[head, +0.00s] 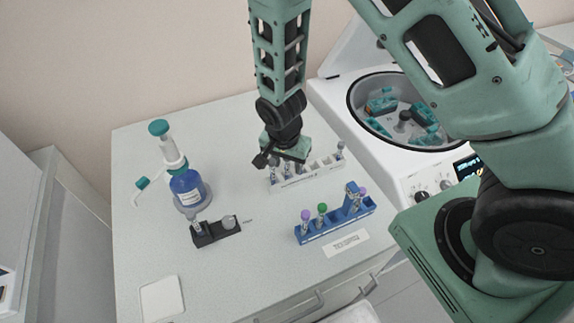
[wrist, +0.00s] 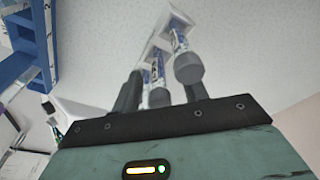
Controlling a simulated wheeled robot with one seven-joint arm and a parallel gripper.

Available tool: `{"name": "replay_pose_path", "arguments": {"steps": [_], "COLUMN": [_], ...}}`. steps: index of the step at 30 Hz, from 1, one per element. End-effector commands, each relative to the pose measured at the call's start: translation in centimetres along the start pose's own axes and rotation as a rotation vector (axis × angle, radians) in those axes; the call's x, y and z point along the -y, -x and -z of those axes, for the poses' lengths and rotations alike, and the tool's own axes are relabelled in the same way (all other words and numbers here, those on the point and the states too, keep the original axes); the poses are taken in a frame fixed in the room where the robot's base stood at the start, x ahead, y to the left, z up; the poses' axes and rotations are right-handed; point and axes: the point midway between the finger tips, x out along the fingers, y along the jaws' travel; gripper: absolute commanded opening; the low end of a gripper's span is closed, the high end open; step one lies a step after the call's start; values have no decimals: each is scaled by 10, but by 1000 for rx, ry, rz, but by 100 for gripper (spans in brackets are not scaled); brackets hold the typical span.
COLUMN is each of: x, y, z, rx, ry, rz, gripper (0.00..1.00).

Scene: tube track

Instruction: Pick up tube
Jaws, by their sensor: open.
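My gripper (head: 277,163) is open above the white rack (head: 318,172), at the rack's left part. In the wrist view my gripper (wrist: 161,86) has its dark fingers apart. A grey-capped tube (wrist: 158,96) shows between the fingers. Another grey-capped tube (wrist: 187,66) stands near the right finger. I cannot tell whether a finger touches either tube. In the head view my gripper partly hides the tubes there. One more tube (head: 339,150) stands upright at the white rack's right end.
A blue rack (head: 335,226) with purple- and green-capped tubes stands in front. A black holder (head: 216,233) and a blue dispenser bottle (head: 188,187) are to the left. An open centrifuge (head: 405,115) stands at the right. The table's front left is mostly clear.

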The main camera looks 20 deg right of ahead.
Motion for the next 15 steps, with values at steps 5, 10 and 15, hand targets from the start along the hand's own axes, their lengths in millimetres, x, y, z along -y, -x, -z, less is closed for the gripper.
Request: {"name": "replay_pose_path", "arguments": {"steps": [5, 10, 15], "x": [0, 0, 0], "y": [-2, -2, -1], "z": [0, 0, 0], "rx": [0, 0, 0], "ry": [0, 0, 0], "rz": [0, 0, 0], "gripper": [44, 16, 5]}}
